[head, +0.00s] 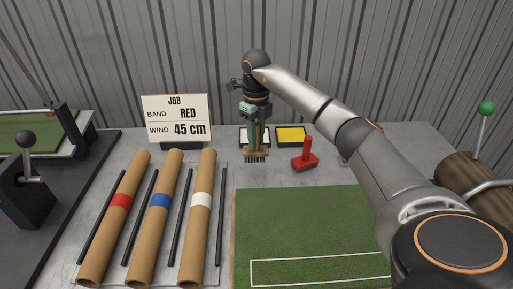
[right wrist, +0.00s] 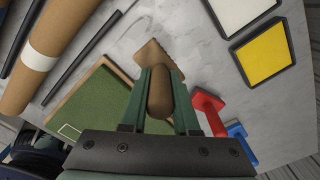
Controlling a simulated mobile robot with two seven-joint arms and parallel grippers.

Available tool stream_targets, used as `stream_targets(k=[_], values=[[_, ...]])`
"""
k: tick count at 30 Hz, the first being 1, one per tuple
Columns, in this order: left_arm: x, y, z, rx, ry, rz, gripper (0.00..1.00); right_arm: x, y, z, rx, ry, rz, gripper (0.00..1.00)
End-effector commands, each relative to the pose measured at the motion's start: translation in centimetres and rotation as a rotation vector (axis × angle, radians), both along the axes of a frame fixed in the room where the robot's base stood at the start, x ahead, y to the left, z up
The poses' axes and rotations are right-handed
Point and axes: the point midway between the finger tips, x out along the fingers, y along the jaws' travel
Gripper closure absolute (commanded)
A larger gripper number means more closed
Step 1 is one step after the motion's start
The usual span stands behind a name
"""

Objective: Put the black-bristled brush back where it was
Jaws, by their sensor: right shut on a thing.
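My right gripper (head: 257,140) is shut on the wooden handle of the brush and points down. The brush's wooden head and dark bristles (head: 257,157) hang below the fingers in the head view, just in front of the white pad tray. In the right wrist view the brush handle (right wrist: 160,92) lies between the two green fingers. Its wooden block shows beyond them; the bristles are hidden there. I cannot tell whether the bristles touch the table. My left gripper is not in view.
A white pad tray (right wrist: 240,12) and a yellow one (head: 291,136) stand behind the brush. A red stamp (head: 306,158) is to its right, with a blue one (right wrist: 240,135) beside it. Cardboard tubes (head: 160,205) lie left, green turf (head: 310,225) in front. A job sign (head: 176,118) stands behind.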

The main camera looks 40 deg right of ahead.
Motion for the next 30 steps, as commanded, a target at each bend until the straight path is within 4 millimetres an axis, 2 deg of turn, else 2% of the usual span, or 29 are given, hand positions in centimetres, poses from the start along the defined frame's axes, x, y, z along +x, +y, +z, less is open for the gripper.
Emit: stream_targets(k=[8, 15, 26, 27, 30], values=[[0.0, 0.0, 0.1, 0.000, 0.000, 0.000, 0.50, 0.7, -0.7, -1.2, 0.001, -0.002, 0.001, 1.00], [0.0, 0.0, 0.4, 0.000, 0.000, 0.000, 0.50, 0.8, -0.8, -4.3, 0.000, -0.001, 0.001, 1.00], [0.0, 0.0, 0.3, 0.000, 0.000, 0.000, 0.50, 0.8, -0.8, -4.7, -0.001, -0.003, 0.001, 1.00], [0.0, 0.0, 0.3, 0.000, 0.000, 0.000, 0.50, 0.8, -0.8, -4.7, 0.000, -0.002, 0.001, 0.68], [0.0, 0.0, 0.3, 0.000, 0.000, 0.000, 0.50, 0.8, -0.8, -4.7, 0.000, -0.002, 0.001, 0.57]])
